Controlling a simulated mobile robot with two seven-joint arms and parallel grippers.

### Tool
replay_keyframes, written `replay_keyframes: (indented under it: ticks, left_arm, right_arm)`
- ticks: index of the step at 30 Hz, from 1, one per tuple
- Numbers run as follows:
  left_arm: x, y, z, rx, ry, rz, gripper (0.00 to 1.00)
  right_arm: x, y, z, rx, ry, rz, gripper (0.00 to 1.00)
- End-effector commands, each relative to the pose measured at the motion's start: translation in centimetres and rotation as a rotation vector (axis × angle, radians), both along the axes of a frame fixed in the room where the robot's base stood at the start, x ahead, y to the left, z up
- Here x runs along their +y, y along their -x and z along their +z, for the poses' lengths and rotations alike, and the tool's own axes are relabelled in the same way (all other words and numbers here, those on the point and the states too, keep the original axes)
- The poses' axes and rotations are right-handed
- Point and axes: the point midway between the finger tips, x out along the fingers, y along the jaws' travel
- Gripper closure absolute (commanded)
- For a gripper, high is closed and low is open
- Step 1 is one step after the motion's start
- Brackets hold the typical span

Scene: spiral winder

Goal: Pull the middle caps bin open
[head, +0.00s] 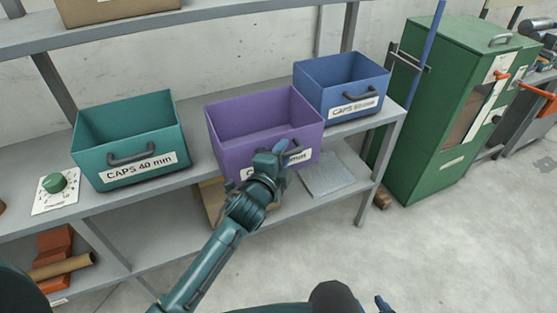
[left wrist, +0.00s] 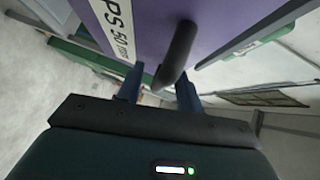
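The middle caps bin is an open-topped purple bin (head: 228,132) on the shelf, between a teal bin and a blue bin. Its front stands further forward than its neighbours and appears to overhang the shelf's front edge. My left gripper (head: 283,150) is at its front and hides the handle and part of the label in the head view. In the left wrist view the dark handle (left wrist: 179,52) comes down between the two spread fingers of the left gripper (left wrist: 158,90); contact is unclear. A small blue tip (head: 383,303) at the bottom edge may be my right gripper; its state is hidden.
The teal bin (head: 128,118), marked CAPS 40 mm, stands left and the blue bin (head: 350,75) right on the grey shelf (head: 208,172). A green dial (head: 54,182) sits far left. A green cabinet (head: 435,130) stands right. The floor in front is clear.

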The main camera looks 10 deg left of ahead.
Motion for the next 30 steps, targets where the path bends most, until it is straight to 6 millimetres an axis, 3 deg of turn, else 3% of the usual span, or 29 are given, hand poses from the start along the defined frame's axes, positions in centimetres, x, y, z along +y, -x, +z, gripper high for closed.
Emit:
replay_keyframes:
  ticks: [5,18,24,30]
  left_arm:
    - [0.4,1.8,0.1,0.001,-0.001,-0.001,0.64]
    - [2.2,10.7,1.3,0.003,-0.001,0.000,0.64]
    - [2.5,12.5,1.7,0.002,-0.001,0.001,0.64]
    - [2.6,12.7,1.7,0.002,-0.001,0.001,0.64]
  right_arm:
    - [0.0,0.2,0.0,0.003,-0.002,0.000,0.64]
    - [0.2,0.1,-0.2,-0.003,-0.005,0.003,0.64]
    - [0.4,-0.1,0.0,-0.012,-0.009,0.005,0.64]
    - [0.4,-0.3,0.1,-0.016,-0.009,0.007,0.64]
